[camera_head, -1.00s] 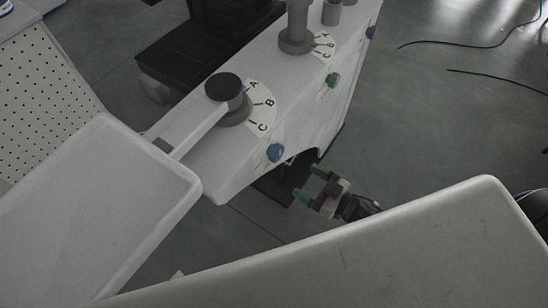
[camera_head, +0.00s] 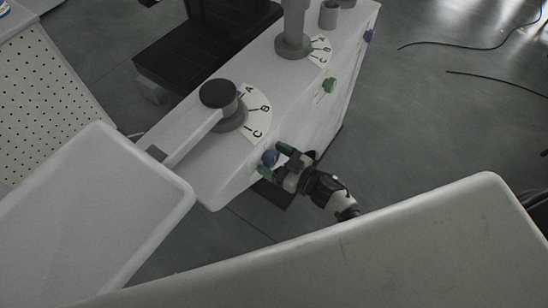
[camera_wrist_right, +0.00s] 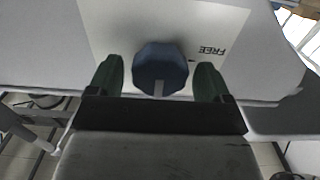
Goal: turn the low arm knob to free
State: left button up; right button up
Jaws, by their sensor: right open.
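The low arm knob is a blue faceted knob (camera_head: 269,158) on the side of the white column base, and it also shows in the right wrist view (camera_wrist_right: 160,69). A light mark on the knob points toward the bottom of the wrist picture. The printed word FREE (camera_wrist_right: 212,50) stands upside down to the knob's right. My right gripper (camera_head: 274,160) is open, its green fingertips on either side of the knob; in the wrist view (camera_wrist_right: 160,80) gaps show between both fingers and the knob. My left gripper is not in view.
A green knob (camera_head: 329,86) and another blue knob (camera_head: 369,36) sit farther along the same side. A dial with letters A, B, C (camera_head: 257,113) and a lever with a dark cap (camera_head: 218,94) are on top. Pale panels (camera_head: 90,215) fill the foreground.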

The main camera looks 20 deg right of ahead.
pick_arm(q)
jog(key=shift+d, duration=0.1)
pick_arm(e)
jog(key=c, duration=0.9)
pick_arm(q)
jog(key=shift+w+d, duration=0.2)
